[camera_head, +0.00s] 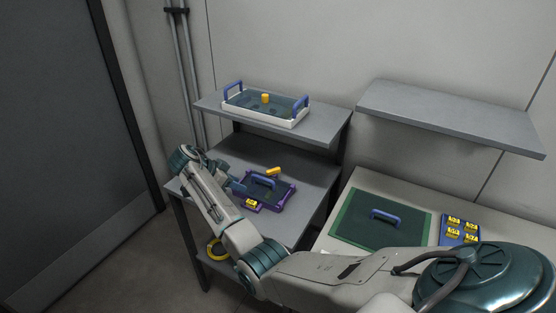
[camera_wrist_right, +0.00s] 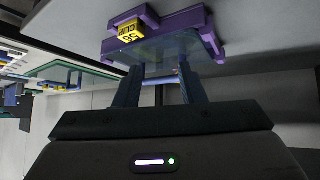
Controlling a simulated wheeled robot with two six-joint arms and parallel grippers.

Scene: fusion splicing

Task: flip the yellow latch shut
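In the head view a purple-framed device (camera_head: 284,196) with a dark lid and blue handle (camera_head: 264,181) sits on the left bench. A yellow bar (camera_head: 273,171), which looks like the latch, lies at its back edge. A labelled yellow clip block (camera_head: 251,203) sits at its front corner. My right gripper (camera_head: 238,187) is at the device's left side. In the right wrist view its fingers (camera_wrist_right: 160,82) stand apart, pointing toward the clear panel and purple frame (camera_wrist_right: 193,20); the clip block (camera_wrist_right: 130,32) shows, the latch does not. My left gripper is out of view.
A shelf above the bench holds a white tray (camera_head: 285,122) with blue handles and a yellow knob (camera_head: 265,98). The right table holds a green-edged panel (camera_head: 345,222) and a blue tray of yellow blocks (camera_head: 470,231). The upper right shelf (camera_head: 450,115) is bare.

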